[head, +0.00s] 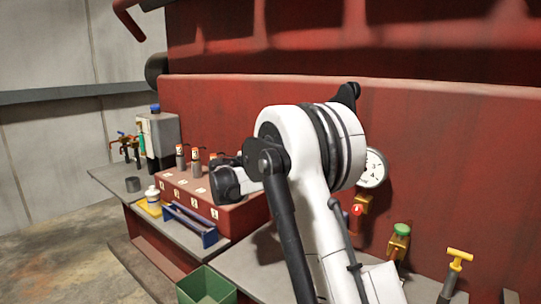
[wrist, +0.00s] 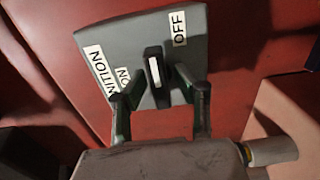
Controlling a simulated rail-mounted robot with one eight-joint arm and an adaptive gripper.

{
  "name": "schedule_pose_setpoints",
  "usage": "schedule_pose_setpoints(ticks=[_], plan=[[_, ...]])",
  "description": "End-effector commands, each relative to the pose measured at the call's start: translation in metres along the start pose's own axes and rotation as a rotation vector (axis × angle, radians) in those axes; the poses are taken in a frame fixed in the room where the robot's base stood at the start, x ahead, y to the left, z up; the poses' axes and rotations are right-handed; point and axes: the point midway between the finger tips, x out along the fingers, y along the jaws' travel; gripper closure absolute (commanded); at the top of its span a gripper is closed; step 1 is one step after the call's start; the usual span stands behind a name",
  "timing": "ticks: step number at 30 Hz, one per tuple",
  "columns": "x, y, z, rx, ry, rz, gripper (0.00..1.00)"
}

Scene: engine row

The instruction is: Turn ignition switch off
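The ignition switch (wrist: 155,75) is a black knob with a white stripe on a grey plate (wrist: 210,45) in the wrist view. The plate carries an OFF label (wrist: 179,28) at the upper right, an ON label (wrist: 123,77) at the left and a partly covered IGNITION label (wrist: 100,68). The stripe runs nearly upright in the picture; which label it points to I cannot tell. My gripper (wrist: 158,82) is open, with one dark finger on each side of the knob. Contact is not clear. In the head view I cannot make out the switch; my arm covers part of the wall.
In the head view a red engine wall stands behind my arm. A round gauge (head: 373,168), a green-topped valve (head: 399,240) and a yellow T-handle (head: 455,268) are to the right.

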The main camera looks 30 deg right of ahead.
Motion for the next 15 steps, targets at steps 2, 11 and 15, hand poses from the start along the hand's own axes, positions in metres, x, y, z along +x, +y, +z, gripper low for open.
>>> schedule_pose_setpoints(ticks=[2, 11, 15], plan=[[0.000, 0.000, 0.000, 0.000, 0.000, 0.000, 0.65], [-0.004, 0.001, 0.000, -0.001, 0.000, 0.001, 0.65], [-0.023, 0.001, -0.001, -0.001, 0.003, 0.001, 0.65]])
